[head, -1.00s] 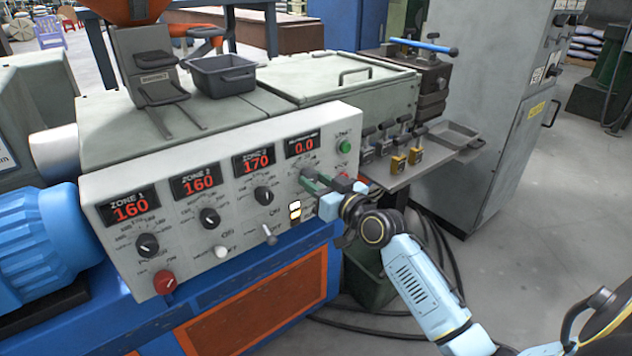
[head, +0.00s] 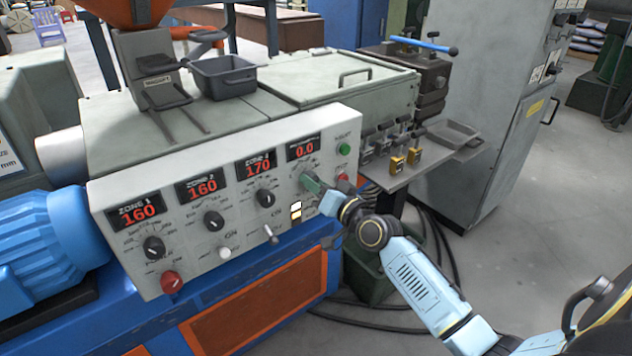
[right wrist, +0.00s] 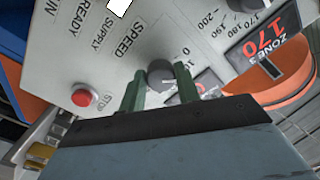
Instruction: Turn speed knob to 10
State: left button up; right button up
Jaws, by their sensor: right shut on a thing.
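The speed knob (right wrist: 160,74) is a dark grey dial on the control panel (head: 112,272), marked SPEED beside it in the right wrist view. My right gripper (head: 312,184) reaches the panel's right part, below the speed display (head: 303,149), which reads 0.0. In the right wrist view its two green fingers (right wrist: 160,90) stand on either side of the knob and are shut on it. In the head view the fingers hide the knob. My left gripper is not in view.
The red stop button (right wrist: 85,95) sits close to the knob; a green button (head: 344,149) is above it. Zone knobs (head: 265,198) and a metal toggle (head: 271,234) lie to the left. A shelf with brass-coloured blocks (head: 398,165) stands at the right.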

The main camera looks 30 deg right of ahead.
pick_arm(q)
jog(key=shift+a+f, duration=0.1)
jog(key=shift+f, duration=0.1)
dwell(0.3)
pick_arm(e)
jog(key=o, duration=1)
jog(key=shift+s, duration=0.1)
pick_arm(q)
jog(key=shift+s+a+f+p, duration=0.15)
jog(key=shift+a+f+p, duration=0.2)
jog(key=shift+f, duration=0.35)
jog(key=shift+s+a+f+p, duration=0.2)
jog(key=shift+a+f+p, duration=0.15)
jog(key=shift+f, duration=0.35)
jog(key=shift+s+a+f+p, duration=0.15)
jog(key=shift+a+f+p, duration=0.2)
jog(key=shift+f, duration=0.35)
pick_arm(e)
jog(key=shift+s+d+f, duration=0.1)
jog(key=shift+s+d, duration=0.15)
jog(key=shift+s, duration=1.95)
jog(key=shift+s+d+r, duration=0.1)
jog(key=shift+s+d, duration=0.15)
jog(key=shift+s, duration=1.9)
jog(key=shift+s+d+f, duration=0.1)
jog(key=shift+s+d, duration=0.15)
jog(key=shift+s, duration=1.95)
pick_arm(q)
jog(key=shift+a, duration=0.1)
